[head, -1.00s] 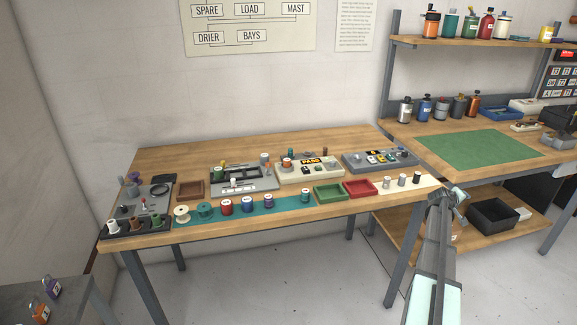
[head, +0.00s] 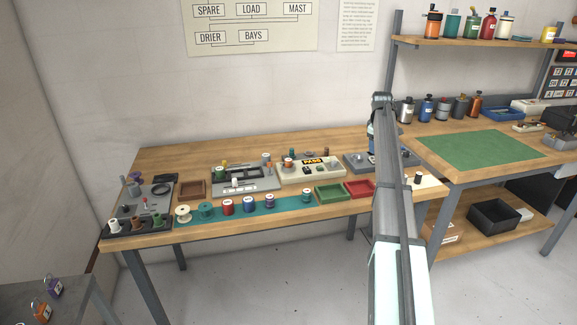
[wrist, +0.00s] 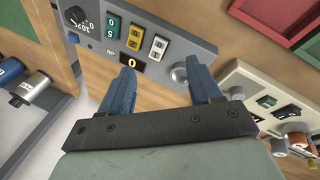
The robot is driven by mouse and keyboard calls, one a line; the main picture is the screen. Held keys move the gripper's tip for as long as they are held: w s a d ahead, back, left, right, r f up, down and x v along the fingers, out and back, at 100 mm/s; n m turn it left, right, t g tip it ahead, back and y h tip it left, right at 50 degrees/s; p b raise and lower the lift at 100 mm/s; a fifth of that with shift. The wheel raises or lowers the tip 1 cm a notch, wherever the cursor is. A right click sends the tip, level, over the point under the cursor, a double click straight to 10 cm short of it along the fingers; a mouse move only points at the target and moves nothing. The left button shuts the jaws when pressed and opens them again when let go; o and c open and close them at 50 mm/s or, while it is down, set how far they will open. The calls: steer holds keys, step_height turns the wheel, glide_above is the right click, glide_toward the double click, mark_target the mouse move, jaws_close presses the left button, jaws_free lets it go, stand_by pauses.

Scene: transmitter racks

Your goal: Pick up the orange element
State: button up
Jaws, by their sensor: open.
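A small orange-brown capped cylinder (head: 288,163) stands on the left part of the cream instrument box (head: 312,175) on the long bench. Similar orange-brown cylinders on that box (wrist: 298,140) show at the right edge of the wrist view, partly cut off. I cannot tell for certain which of them is the orange element. My gripper (wrist: 164,75) is open and empty, with two blue fingers. It hangs over the grey instrument box (wrist: 145,40), to the right of the cream box in the head view. My arm hides part of the grey box there.
Green (head: 328,193) and red (head: 358,189) trays sit before the boxes. A grey fixture (head: 240,182) stands left of the cream box. Bottles (head: 442,109) stand on the adjoining bench at right.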

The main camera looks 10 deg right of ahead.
steer(key=w+a+r+n+g+y, duration=0.1)
steer(key=w+a+r+n+y, duration=0.15)
steer(key=a, duration=0.65)
steer(key=w+a+r+n+y, duration=0.1)
steer(key=w+a+r+n, duration=0.2)
steer(key=a, duration=0.5)
steer(key=n+g, duration=0.2)
steer(key=n, duration=0.4)
glide_above(288, 159)
steer(key=shift+h, duration=0.45)
steer(key=f, duration=0.6)
steer(key=shift+d+f, duration=0.3)
steer(key=shift+d, duration=0.05)
steer(key=shift+s+a+f, duration=0.1)
steer(key=shift+a+f, duration=0.05)
steer(key=shift+f, duration=1.15)
steer(key=shift+s+a+f, duration=0.1)
steer(key=shift+a+f, duration=0.05)
steer(key=shift+f, duration=1.1)
jaws_close()
